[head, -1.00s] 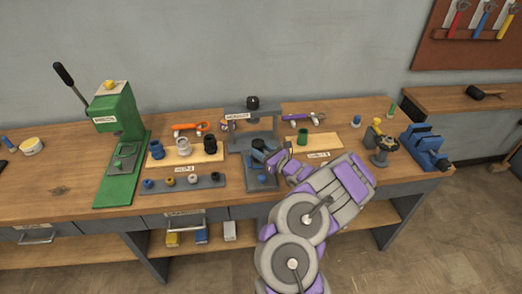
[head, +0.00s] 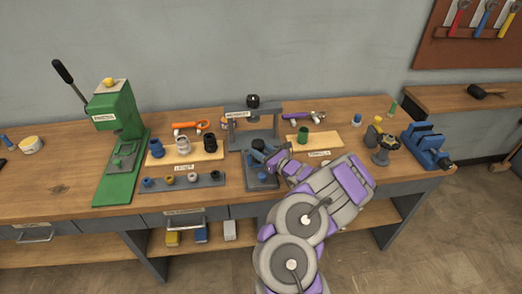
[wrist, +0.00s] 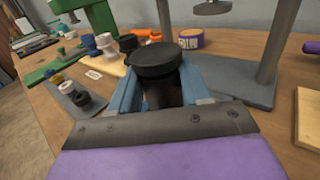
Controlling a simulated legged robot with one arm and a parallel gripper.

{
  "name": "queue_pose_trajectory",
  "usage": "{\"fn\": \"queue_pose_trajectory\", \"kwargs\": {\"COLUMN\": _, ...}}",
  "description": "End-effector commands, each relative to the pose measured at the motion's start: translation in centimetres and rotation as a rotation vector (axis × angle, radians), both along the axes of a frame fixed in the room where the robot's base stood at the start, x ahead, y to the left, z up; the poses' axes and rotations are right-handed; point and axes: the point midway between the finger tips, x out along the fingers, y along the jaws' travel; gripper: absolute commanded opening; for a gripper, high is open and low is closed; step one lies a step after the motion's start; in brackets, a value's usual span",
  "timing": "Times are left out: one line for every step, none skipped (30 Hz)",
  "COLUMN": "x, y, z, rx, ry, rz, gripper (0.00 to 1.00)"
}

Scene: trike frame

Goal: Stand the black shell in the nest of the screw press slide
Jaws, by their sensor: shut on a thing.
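My gripper (wrist: 157,95) is shut on a black shell (wrist: 158,62), a dark cylinder with a wide flat top. It stands between the blue fingers in the wrist view, and its lower end is hidden. The screw press (head: 236,115) is a grey frame with a black knob on top; its upright and base (wrist: 245,85) show at the right in the wrist view. In the head view my gripper (head: 257,152) is over the press's front slide (head: 258,184). The nest is mostly covered, and I cannot tell whether the shell touches it.
A wooden board left of the press holds blue, white and black (head: 209,144) parts. A grey strip (head: 212,180) with several small rings lies in front. A green press (head: 118,135) stands farther left. A board (head: 325,141) with a green part is at right.

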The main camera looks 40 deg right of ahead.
Motion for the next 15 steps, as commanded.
{"fn": "queue_pose_trajectory", "kwargs": {"x": 0.02, "y": 0.0, "z": -0.12, "rx": 0.0, "ry": -0.001, "rz": 0.0, "gripper": 0.03}}
{"fn": "queue_pose_trajectory", "kwargs": {"x": 0.02, "y": 0.0, "z": -0.18, "rx": 0.0, "ry": -0.001, "rz": 0.0, "gripper": 0.03}}
{"fn": "queue_pose_trajectory", "kwargs": {"x": 0.01, "y": -0.01, "z": -0.26, "rx": 0.0, "ry": -0.002, "rz": 0.0, "gripper": 0.03}}
{"fn": "queue_pose_trajectory", "kwargs": {"x": 0.01, "y": -0.01, "z": -0.33, "rx": 0.0, "ry": -0.002, "rz": 0.0, "gripper": 0.03}}
{"fn": "queue_pose_trajectory", "kwargs": {"x": 0.01, "y": -0.01, "z": -0.39, "rx": 0.0, "ry": -0.002, "rz": 0.0, "gripper": 0.03}}
{"fn": "queue_pose_trajectory", "kwargs": {"x": 0.0, "y": -0.01, "z": -0.49, "rx": 0.0, "ry": -0.001, "rz": 0.0, "gripper": 0.03}}
{"fn": "queue_pose_trajectory", "kwargs": {"x": 0.0, "y": -0.01, "z": -0.54, "rx": 0.0, "ry": -0.001, "rz": 0.0, "gripper": 0.03}}
{"fn": "queue_pose_trajectory", "kwargs": {"x": 0.0, "y": -0.02, "z": -0.58, "rx": 0.0, "ry": -0.002, "rz": 0.0, "gripper": 0.03}}
{"fn": "queue_pose_trajectory", "kwargs": {"x": -0.01, "y": -0.03, "z": -0.53, "rx": 0.0, "ry": -0.002, "rz": -0.001, "gripper": 0.5}}
{"fn": "queue_pose_trajectory", "kwargs": {"x": -0.01, "y": -0.02, "z": -0.51, "rx": 0.0, "ry": -0.002, "rz": 0.0, "gripper": 0.53}}
{"fn": "queue_pose_trajectory", "kwargs": {"x": -0.01, "y": -0.02, "z": -0.52, "rx": 0.0, "ry": -0.001, "rz": 0.0, "gripper": 0.56}}
{"fn": "queue_pose_trajectory", "kwargs": {"x": -0.01, "y": -0.02, "z": -0.52, "rx": 0.0, "ry": -0.001, "rz": 0.0, "gripper": 0.59}}
{"fn": "queue_pose_trajectory", "kwargs": {"x": 0.0, "y": -0.02, "z": -0.53, "rx": 0.0, "ry": -0.001, "rz": 0.0, "gripper": 0.62}}
{"fn": "queue_pose_trajectory", "kwargs": {"x": 0.0, "y": -0.02, "z": -0.53, "rx": 0.0, "ry": -0.001, "rz": 0.0, "gripper": 0.65}}
{"fn": "queue_pose_trajectory", "kwargs": {"x": 0.0, "y": -0.02, "z": -0.55, "rx": 0.0, "ry": -0.001, "rz": 0.0, "gripper": 0.69}}
